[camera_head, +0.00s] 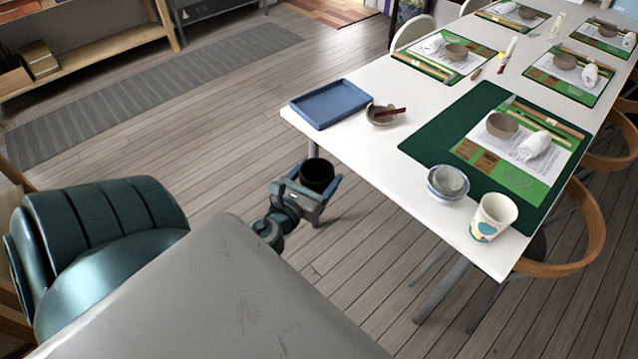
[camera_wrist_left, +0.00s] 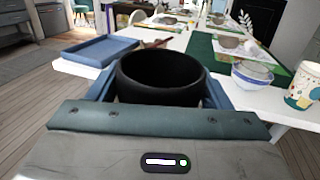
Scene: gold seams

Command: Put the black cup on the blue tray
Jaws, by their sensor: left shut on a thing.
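The black cup (camera_head: 317,175) is held upright between the fingers of my left gripper (camera_head: 314,188), off the near left edge of the white table. In the left wrist view the black cup (camera_wrist_left: 160,78) fills the middle, between the blue fingers. The blue tray (camera_head: 331,104) lies empty on the table's far left corner, beyond the cup and apart from it. It also shows in the left wrist view (camera_wrist_left: 101,50), to the left of the cup. My right gripper is in neither view.
A small brown bowl (camera_head: 381,115) with a red-handled tool stands just right of the tray. A blue-white bowl (camera_head: 447,182) and a patterned cup (camera_head: 493,217) stand near the front corner. A green mat (camera_head: 425,147) with craft things lies on the white table (camera_head: 380,160).

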